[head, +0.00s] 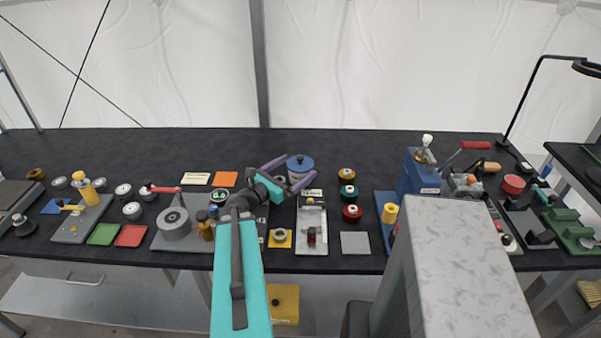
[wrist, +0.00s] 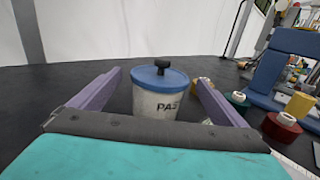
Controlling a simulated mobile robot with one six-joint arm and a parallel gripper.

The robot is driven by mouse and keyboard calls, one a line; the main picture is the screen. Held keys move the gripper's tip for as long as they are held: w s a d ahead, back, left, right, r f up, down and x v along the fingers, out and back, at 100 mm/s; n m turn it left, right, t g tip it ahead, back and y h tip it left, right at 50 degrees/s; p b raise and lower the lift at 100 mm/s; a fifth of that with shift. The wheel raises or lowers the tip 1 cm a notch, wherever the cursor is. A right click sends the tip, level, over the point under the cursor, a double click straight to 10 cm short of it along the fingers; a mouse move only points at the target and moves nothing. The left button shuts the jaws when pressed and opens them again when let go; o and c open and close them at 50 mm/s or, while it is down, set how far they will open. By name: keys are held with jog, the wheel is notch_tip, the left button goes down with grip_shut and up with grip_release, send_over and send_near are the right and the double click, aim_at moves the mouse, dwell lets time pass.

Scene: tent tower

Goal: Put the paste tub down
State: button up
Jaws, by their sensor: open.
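The paste tub (head: 299,168) is a whitish tub with a blue lid, standing upright on the dark table toward the back middle. In the wrist view the tub (wrist: 158,95) shows a black knob on its lid and part of a "PA" label. My gripper (head: 287,175) is open, its two purple fingers pointing toward the tub. In the wrist view the fingers lie to the left and right of the tub with gaps on both sides. The tub's lower part is hidden behind the gripper's dark palm edge in the wrist view.
Yellow (head: 347,174), teal (head: 348,191) and red (head: 351,212) spools stand to the right of the tub. A white tray (head: 311,246) lies in front. A blue press (head: 418,172) stands farther right. Dark table at the back is clear.

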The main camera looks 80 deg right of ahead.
aim_at(301, 162)
jog(key=shift+p+x, duration=0.45)
jog(key=shift+x, duration=1.15)
jog(key=shift+r, duration=0.1)
jog(key=c, duration=1.5)
jog(key=shift+r, duration=0.2)
jog(key=shift+r+b, duration=0.95)
jog(key=shift+r, duration=3.85)
